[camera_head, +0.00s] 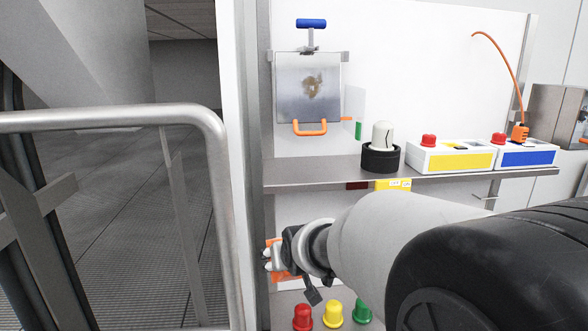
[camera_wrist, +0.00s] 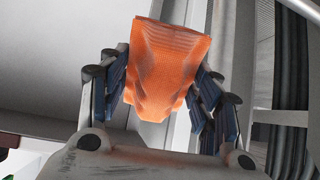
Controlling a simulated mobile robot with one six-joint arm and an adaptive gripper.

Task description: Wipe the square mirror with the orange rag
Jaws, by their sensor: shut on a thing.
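The square mirror (camera_head: 308,88) hangs on the white back panel above the shelf in the head view, with a brownish smudge (camera_head: 312,86) near its middle. It has a blue-topped handle (camera_head: 311,24) above and an orange handle (camera_head: 310,128) at its lower edge. My gripper (camera_head: 268,255) is below the shelf, lower than the mirror and apart from it. In the wrist view the orange rag (camera_wrist: 168,62) is pinched between the fingers of my gripper (camera_wrist: 163,90). In the head view only small orange parts of the rag show by the fingers.
On the shelf (camera_head: 330,170) stand a black-and-white knob (camera_head: 381,150), a yellow-fronted box (camera_head: 450,157) and a blue-fronted box (camera_head: 525,157). Red, yellow and green buttons (camera_head: 333,312) sit below my arm. A metal railing (camera_head: 215,180) stands at the left.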

